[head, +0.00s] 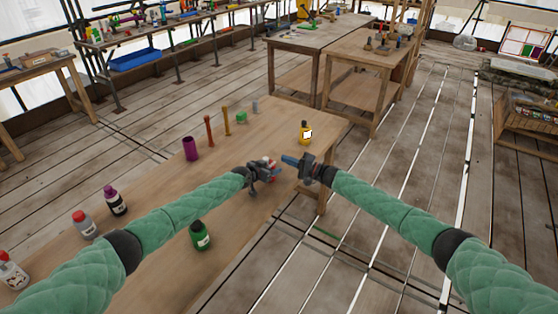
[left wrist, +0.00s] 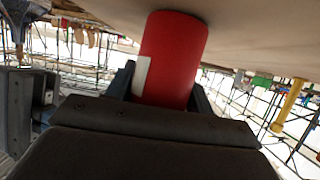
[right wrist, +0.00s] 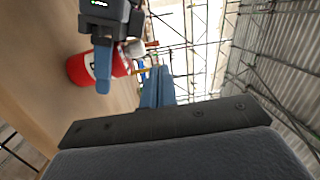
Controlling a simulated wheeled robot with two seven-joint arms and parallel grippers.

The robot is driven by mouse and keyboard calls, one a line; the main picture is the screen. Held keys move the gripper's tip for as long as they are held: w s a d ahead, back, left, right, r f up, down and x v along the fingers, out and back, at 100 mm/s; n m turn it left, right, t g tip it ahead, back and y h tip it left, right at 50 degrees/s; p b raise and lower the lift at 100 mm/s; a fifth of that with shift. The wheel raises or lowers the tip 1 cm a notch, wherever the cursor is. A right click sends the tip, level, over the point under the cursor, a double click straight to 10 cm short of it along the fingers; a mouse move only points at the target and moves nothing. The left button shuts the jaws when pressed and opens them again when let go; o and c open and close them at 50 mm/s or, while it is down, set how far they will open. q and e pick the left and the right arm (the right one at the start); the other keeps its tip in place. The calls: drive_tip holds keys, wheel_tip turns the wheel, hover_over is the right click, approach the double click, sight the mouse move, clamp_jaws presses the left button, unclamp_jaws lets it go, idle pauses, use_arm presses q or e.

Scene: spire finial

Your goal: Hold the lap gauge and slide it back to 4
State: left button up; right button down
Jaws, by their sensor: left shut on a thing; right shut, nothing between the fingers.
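My left gripper (head: 268,172) is shut on a red bottle (left wrist: 172,55) over the right part of the wooden table. The red bottle has a pale label patch in the left wrist view, and it also shows in the right wrist view (right wrist: 82,70), lying sideways with a whitish end. My right gripper (head: 288,160) is shut and empty, its blue fingers pointing left, close beside my left gripper. Its fingers (right wrist: 157,86) show together in the right wrist view, apart from the bottle. I cannot make out a lap gauge or a number 4 in any view.
Dark and red-capped bottles stand at left. Another workbench (head: 315,38) stands behind. Open floor lies at right.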

drive_tip(key=w+d+r+m+t+h, duration=0.3)
drive_tip(key=w+r+m+t+h, duration=0.15)
drive_tip(key=w+r, duration=0.35)
drive_tip(key=w+d+r+m+t+h, duration=0.3)
drive_tip(key=w+r+m+h, duration=0.25)
drive_tip(key=r, duration=0.45)
drive_tip(key=s+a+f+n+g, duration=0.2)
drive_tip(key=s+f+n+g, duration=0.95)
drive_tip(key=n, duration=0.55)
drive_tip(key=shift+n+g, duration=0.4)
drive_tip(key=shift+g, duration=0.4)
drive_tip(key=a+f, duration=0.2)
drive_tip(key=w+a+f, duration=0.1)
drive_tip(key=a+f, duration=0.1)
drive_tip(key=a, duration=0.1)
drive_tip(key=a+f, duration=0.3)
drive_tip(key=shift+w, duration=0.2)
drive_tip(key=shift+s+a, duration=0.1)
drive_tip(key=shift+a, duration=0.4)
